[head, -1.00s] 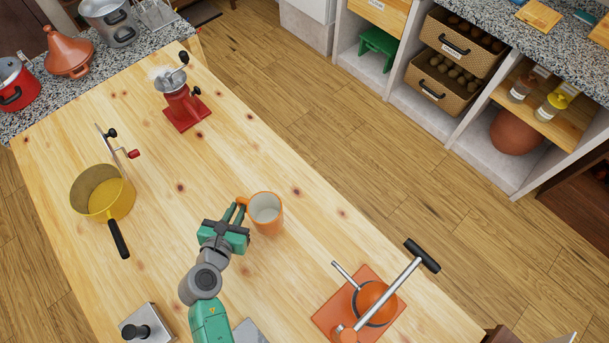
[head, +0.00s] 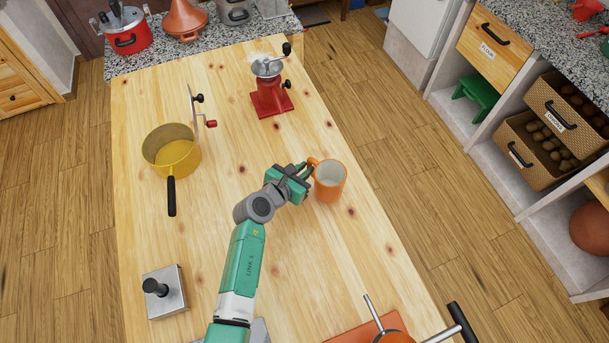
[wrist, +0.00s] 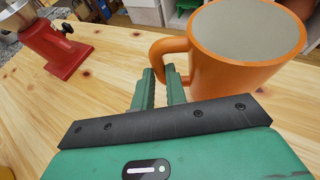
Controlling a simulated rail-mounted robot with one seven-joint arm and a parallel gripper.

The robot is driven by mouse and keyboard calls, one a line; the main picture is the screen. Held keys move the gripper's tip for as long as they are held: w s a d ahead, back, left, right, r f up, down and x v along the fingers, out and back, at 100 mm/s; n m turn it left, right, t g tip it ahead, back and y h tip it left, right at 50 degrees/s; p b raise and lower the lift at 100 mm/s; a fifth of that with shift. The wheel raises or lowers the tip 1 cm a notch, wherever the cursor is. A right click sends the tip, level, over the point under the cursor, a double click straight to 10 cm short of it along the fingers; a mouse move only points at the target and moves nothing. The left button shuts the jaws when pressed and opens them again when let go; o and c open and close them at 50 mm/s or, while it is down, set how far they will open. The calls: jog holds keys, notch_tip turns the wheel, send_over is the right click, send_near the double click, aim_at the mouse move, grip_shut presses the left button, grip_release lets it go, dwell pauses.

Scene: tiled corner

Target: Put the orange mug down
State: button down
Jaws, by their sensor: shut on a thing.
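The orange mug (head: 328,184) has a pale inside and looks upright, at the right side of the wooden table (head: 225,260). It also shows large at the upper right of the wrist view (wrist: 245,75), its handle (wrist: 167,58) towards the left. My gripper (head: 309,168) is left of the mug, its green fingers shut on the handle. In the wrist view, my gripper (wrist: 160,75) has its fingertips at the handle. I cannot tell whether the mug's base touches the tabletop.
A yellow pan (head: 171,155) stands left on the table. A red grinder (head: 271,98) stands at the back. A grey block with a black knob (head: 164,291) is at front left. An orange press (head: 395,336) is at front right. Tabletop around the mug is clear.

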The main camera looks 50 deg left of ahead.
jog(key=shift+w+a+f+b, duration=0.2)
jog(key=shift+f+b, duration=0.3)
jog(key=shift+f, duration=0.4)
jog(key=shift+w+a+f+b, duration=0.15)
jog(key=shift+f+b, duration=0.3)
jog(key=shift+f, duration=0.4)
jog(key=shift+d, duration=0.1)
jog(key=shift+f, duration=0.25)
jog(key=c, duration=1.4)
grip_release()
jog(key=shift+r, duration=0.1)
jog(key=shift+c, duration=0.2)
jog(key=shift+s, duration=0.1)
